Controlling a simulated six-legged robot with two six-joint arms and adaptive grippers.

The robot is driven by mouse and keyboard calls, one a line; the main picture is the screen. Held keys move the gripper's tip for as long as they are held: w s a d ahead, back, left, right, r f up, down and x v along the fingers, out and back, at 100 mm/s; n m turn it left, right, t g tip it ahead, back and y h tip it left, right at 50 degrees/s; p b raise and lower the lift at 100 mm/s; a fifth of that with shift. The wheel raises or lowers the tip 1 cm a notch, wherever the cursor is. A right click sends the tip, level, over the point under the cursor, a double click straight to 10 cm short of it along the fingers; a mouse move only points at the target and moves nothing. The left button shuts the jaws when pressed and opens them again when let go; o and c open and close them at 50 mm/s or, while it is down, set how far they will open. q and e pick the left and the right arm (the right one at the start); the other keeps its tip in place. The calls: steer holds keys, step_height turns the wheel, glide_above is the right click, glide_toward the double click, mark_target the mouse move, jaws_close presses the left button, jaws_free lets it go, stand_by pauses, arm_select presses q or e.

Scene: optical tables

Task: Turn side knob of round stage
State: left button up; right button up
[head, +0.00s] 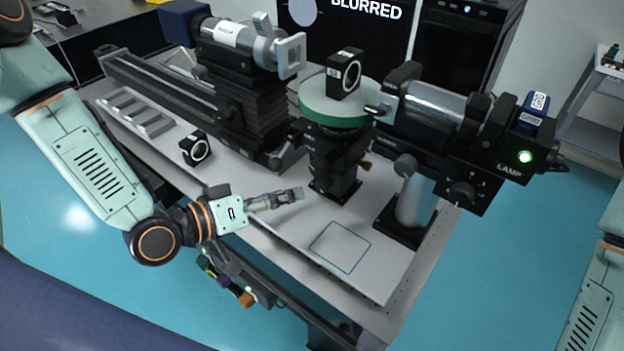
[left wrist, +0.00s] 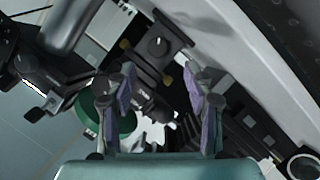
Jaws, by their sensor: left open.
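The round stage has a green-rimmed top (head: 318,112) on a black post (head: 335,160), with a black square lens mount (head: 343,74) on it. The green rim (left wrist: 122,122) shows behind the left finger. My right gripper is out of view.
A lamp unit (head: 432,104) stands right of the stage, and a camera-like tube (head: 237,38) on a rail stands behind left. A loose lens mount (head: 195,148) sits at left. A marked square (head: 340,247) on the front board is empty.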

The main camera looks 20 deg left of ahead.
mark_target(319, 187)
arm_select(q)
steer(key=shift+w+d+f, duration=0.1)
steer(key=shift+w+d, duration=0.1)
steer(key=shift+d, duration=0.2)
steer(key=shift+w+d+f+b, duration=0.25)
steer(key=shift+d+b, duration=0.15)
steer(key=shift+b, duration=0.2)
steer(key=x, duration=0.3)
steer(key=shift+w+d+b, duration=0.2)
steer(key=shift+w+b, duration=0.1)
steer(key=shift+x, duration=0.8)
steer(key=shift+w+d+f, duration=0.1)
steer(key=shift+w, duration=0.2)
steer(key=shift+s, duration=0.15)
steer(key=c, duration=0.3)
jaws_close()
